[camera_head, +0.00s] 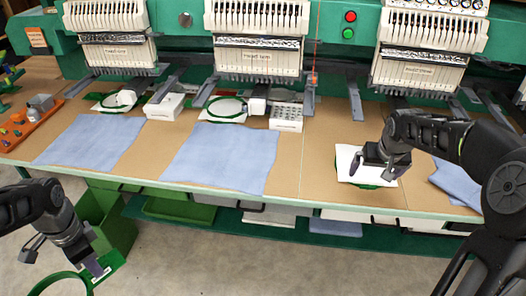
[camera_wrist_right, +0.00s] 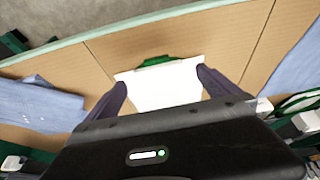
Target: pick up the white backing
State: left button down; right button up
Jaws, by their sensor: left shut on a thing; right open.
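The white backing (camera_head: 345,156) lies on the tan table at the right, partly hidden by my right gripper. It also shows in the right wrist view (camera_wrist_right: 165,92) as a white sheet between the two fingers, with a green piece (camera_wrist_right: 152,62) showing at its edge. My right gripper (camera_head: 373,168) is open, its fingers on either side of the sheet; whether they touch it I cannot tell. My left gripper (camera_head: 97,268) is shut on a green hoop (camera_head: 62,277) at the lower left, in front of the table and below its top.
Blue cloths (camera_head: 222,157) lie flat on the table, and another crumpled blue cloth (camera_head: 455,182) is right of my right gripper. Embroidery heads (camera_head: 258,60) stand along the back. A green bin (camera_head: 108,215) is beside my left arm. Bare table lies left of the backing.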

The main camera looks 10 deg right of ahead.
aim_at(369, 182)
pick_arm(q)
jog(key=shift+r+p, duration=0.6)
jog(key=shift+r, duration=0.05)
pick_arm(e)
jog(key=x, duration=0.5)
jog(key=shift+s+d, duration=0.2)
jog(key=shift+w+f, duration=0.1)
jog(key=shift+f, duration=0.05)
pick_arm(q)
jog(key=shift+f, duration=0.25)
pick_arm(e)
jog(key=shift+f, duration=0.2)
jog(key=c, duration=1.1)
pick_arm(q)
jog(key=shift+r, duration=0.15)
pick_arm(e)
jog(key=shift+r, duration=0.15)
jog(key=shift+c, duration=0.2)
